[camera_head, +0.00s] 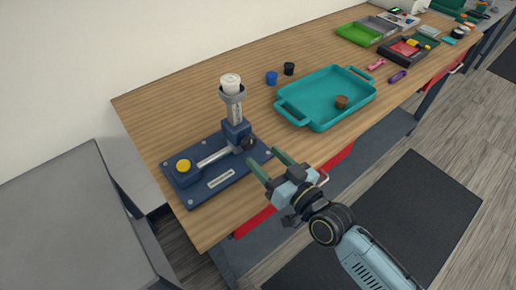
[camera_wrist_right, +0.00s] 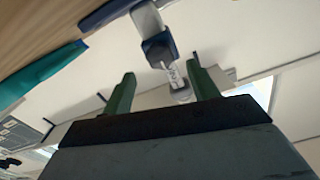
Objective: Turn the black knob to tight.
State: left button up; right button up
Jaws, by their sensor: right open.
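A dark blue fixture (camera_head: 214,187) lies on the wooden table at the left. It carries a metal rail, a yellow button (camera_head: 183,165) and an upright scaled post with a white-capped cup (camera_head: 231,83) on top. The black knob (camera_head: 249,143) is on the right side of the post's blue block. My right gripper (camera_head: 265,158) is open and empty, its green fingers spread just in front of and right of the knob, apparently apart from it. In the right wrist view the blue block (camera_wrist_right: 158,46) and post show beyond the fingers; I cannot make out the knob there. My left gripper is not in view.
A teal tray (camera_head: 292,111) with a brown round piece stands right of the fixture. A blue cap (camera_head: 271,78) and a black cap (camera_head: 289,69) sit behind it. More trays and small items fill the far right. The table's front edge is below my right gripper.

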jog(key=v, duration=0.8)
jog(key=shift+s+d, duration=0.2)
jog(key=shift+s, duration=0.05)
jog(key=d+f+m+g+h, duration=0.1)
jog(key=d+f+g+h, duration=0.2)
jog(key=f, duration=0.7)
jog(key=d+f+h, duration=0.2)
jog(key=d+f, duration=0.2)
jog(key=f, duration=0.6)
jog(key=s+d+f+g+h, duration=0.1)
jog(key=s+d+f, duration=0.15)
jog(key=f, duration=0.25)
jog(key=s+d+f+m+g+h, duration=0.1)
jog(key=s+d+f+g, duration=0.1)
jog(key=s+f, duration=0.3)
jog(key=s+d+f+g+h, duration=0.1)
jog(key=s+d+f, duration=0.1)
jog(key=f, duration=0.4)
jog(key=s+d+f+g+h, duration=0.1)
jog(key=s+f+g, duration=0.2)
jog(key=s, duration=0.8)
jog(key=s+d+f+g+h, duration=0.1)
jog(key=s+f+g, duration=0.2)
jog(key=s+f, duration=0.5)
jog(key=s, duration=0.3)
jog(key=shift+s+f+g+h, duration=0.2)
jog(key=shift+s+g+h, duration=0.05)
jog(key=shift+g+h, duration=0.05)
